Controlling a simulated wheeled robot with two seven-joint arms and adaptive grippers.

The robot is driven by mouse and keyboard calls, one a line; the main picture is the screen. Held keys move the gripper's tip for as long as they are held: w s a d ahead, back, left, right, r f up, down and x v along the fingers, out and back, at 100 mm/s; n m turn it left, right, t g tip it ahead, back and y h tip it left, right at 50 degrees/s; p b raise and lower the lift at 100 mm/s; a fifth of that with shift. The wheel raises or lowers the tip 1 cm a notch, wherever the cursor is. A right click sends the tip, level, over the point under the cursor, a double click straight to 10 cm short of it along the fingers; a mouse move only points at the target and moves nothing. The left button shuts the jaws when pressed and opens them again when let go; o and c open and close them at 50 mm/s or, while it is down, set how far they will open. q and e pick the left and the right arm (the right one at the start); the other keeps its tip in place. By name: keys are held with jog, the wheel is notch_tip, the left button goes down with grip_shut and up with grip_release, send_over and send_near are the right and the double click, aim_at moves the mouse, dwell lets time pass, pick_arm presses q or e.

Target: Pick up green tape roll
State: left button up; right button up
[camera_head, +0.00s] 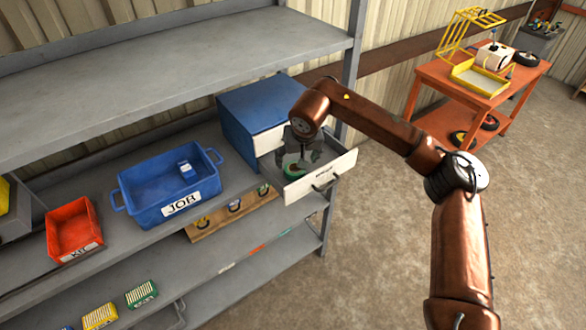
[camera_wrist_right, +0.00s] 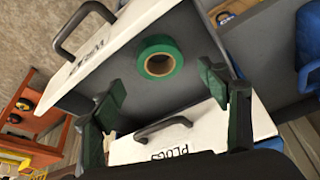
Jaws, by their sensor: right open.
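The green tape roll (camera_head: 293,171) lies inside the open white-fronted drawer (camera_head: 322,181) of the blue cabinet (camera_head: 262,104). In the right wrist view the green tape roll (camera_wrist_right: 160,60) lies flat on the grey drawer floor, its tan core showing. My right gripper (camera_head: 298,160) reaches down into the drawer, above the roll. In the right wrist view my right gripper (camera_wrist_right: 160,90) has its two dark green fingers spread wide, with nothing between the tips. The roll shows beyond the fingertips, apart from them. My left gripper is not in view.
A blue bin (camera_head: 150,204) labelled JOB and a red bin (camera_head: 70,228) stand on the shelf to the left. The grey upper shelf (camera_head: 170,70) overhangs it. An orange cart (camera_head: 455,85) stands at the back right.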

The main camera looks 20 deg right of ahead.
jog(key=shift+w+d+f, duration=0.2)
jog(key=shift+w+f, duration=0.05)
jog(key=shift+f, duration=0.4)
jog(key=x, duration=0.4)
jog(key=shift+w+a+f, duration=0.1)
jog(key=shift+a+f, duration=0.05)
jog(key=shift+f, duration=0.05)
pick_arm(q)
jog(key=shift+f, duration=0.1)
pick_arm(e)
jog(key=c, duration=1.3)
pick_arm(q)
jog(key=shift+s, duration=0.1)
pick_arm(e)
jog(key=shift+o, duration=0.2)
